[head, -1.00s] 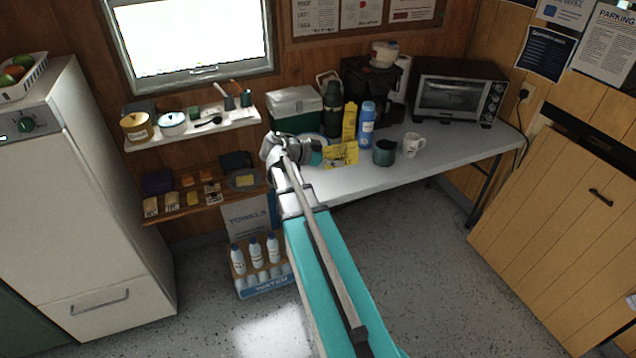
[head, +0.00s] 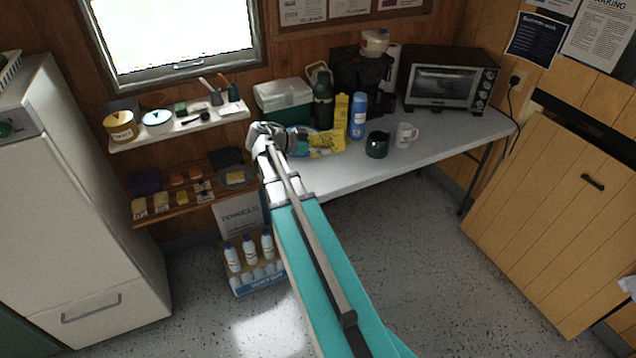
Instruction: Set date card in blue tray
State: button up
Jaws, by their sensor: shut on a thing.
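My gripper (head: 297,141) is over the left part of the grey table, in front of the cooler, pointing right. It is shut, but its fingertips are small and what they hold is mostly hidden; I cannot make out the date card clearly. A yellow printed piece (head: 327,143) shows just beyond the fingertips, and I cannot tell whether it touches them. A blue-rimmed shape, perhaps the blue tray (head: 309,130), shows partly behind the gripper on the table, largely covered.
A green-and-white cooler (head: 283,101), dark flask (head: 323,98), yellow box (head: 341,118) and blue bottle (head: 357,115) stand behind. A dark mug (head: 377,144) and white mug (head: 405,134) are to the right. Wall shelves (head: 180,129) hold small goods. The table's front right is clear.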

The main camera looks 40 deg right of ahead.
notch_tip(320, 180, down, 14)
jog(key=d+b, duration=0.1)
jog(key=b, duration=1.2)
jog(key=shift+d+b, duration=0.35)
jog(key=shift+w, duration=0.1)
jog(key=w+d+f+b, duration=0.1)
jog(key=w+f+b, duration=0.1)
jog(key=w, duration=0.1)
jog(key=w+d+f+b, duration=0.2)
jog(key=w+f+b, duration=0.1)
jog(key=w, duration=0.1)
jog(key=w+d+f+b, duration=0.2)
jog(key=w+f+b, duration=0.1)
jog(key=w, duration=0.1)
jog(key=shift+w+d+f, duration=0.1)
jog(key=shift+d+f, duration=0.1)
jog(key=shift+d, duration=0.05)
jog(key=shift+w+d+f+b, duration=0.1)
jog(key=shift+w+f+b, duration=0.2)
jog(key=shift+b, duration=0.2)
jog(key=shift+w+d+f+b, duration=0.25)
jog(key=shift+w+f+b, duration=0.15)
jog(key=shift+f+b, duration=0.3)
jog(key=shift+s+f+b, duration=0.1)
jog(key=shift+f+b, duration=0.95)
jog(key=shift+b, duration=0.05)
jog(key=shift+f, duration=0.15)
